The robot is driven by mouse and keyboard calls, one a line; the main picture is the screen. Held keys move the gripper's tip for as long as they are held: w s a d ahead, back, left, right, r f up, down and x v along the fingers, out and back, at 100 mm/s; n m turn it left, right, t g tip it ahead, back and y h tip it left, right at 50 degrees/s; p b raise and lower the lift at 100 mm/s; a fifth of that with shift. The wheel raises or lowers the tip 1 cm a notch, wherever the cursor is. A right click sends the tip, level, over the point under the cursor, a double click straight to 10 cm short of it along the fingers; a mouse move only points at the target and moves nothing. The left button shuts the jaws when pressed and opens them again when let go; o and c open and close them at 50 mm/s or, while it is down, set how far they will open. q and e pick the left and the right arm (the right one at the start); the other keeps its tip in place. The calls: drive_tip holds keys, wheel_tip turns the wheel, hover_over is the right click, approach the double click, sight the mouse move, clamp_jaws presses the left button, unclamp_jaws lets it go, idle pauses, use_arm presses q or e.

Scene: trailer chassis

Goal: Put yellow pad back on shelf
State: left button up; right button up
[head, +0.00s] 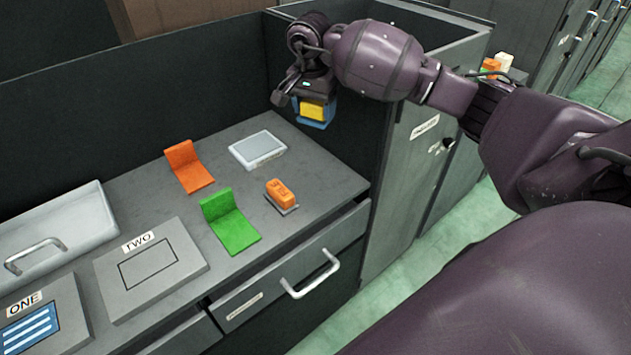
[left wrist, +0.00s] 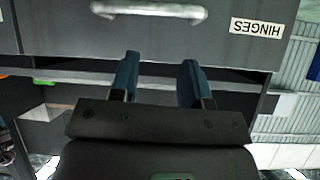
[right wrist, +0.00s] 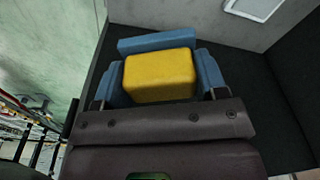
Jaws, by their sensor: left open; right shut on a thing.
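The yellow pad (right wrist: 160,77) is a yellow block between the blue fingers of my right gripper (right wrist: 160,82), which is shut on it. A blue strip (right wrist: 157,40) lies along its far edge; I cannot tell what it belongs to. In the head view the yellow pad (head: 313,110) hangs above the back right part of the grey worktop (head: 335,175), near the dark corner panel. My left gripper (left wrist: 158,72) is open and empty below a drawer front labelled HINGES (left wrist: 257,27); it is not in the head view. No surface is clearly marked as the shelf.
The worktop holds an orange angled bracket (head: 188,167), a green one (head: 230,222), a small orange part (head: 281,193), a white-grey tray (head: 258,149), and plates labelled ONE (head: 75,318) and TWO (head: 190,262). A drawer handle (head: 312,276) sticks out in front. Dark panels (head: 130,90) wall the back.

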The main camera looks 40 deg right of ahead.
drive_tip(key=shift+d+f, duration=0.2)
drive_tip(key=shift+f, duration=0.3)
drive_tip(key=b, duration=0.2)
hover_over(316, 181)
wheel_tip(316, 181, down, 6)
wheel_tip(316, 181, down, 8)
drive_tip(key=b, duration=0.3)
drive_tip(key=shift+s+a+r, duration=0.1)
drive_tip(key=shift+s, duration=0.05)
drive_tip(key=shift+f, duration=0.55)
wheel_tip(316, 181, down, 4)
drive_tip(key=shift+f+b, duration=0.1)
drive_tip(key=shift+b, duration=0.9)
drive_tip(key=shift+r, duration=0.2)
drive_tip(key=shift+f, duration=0.25)
drive_tip(key=o, duration=0.8)
use_arm(q)
drive_tip(key=shift+g, duration=0.3)
drive_tip(key=f, duration=0.5)
drive_tip(key=shift+w+d+f, duration=0.2)
drive_tip(key=shift+w+d, duration=0.05)
use_arm(e)
drive_tip(key=shift+o, duration=0.2)
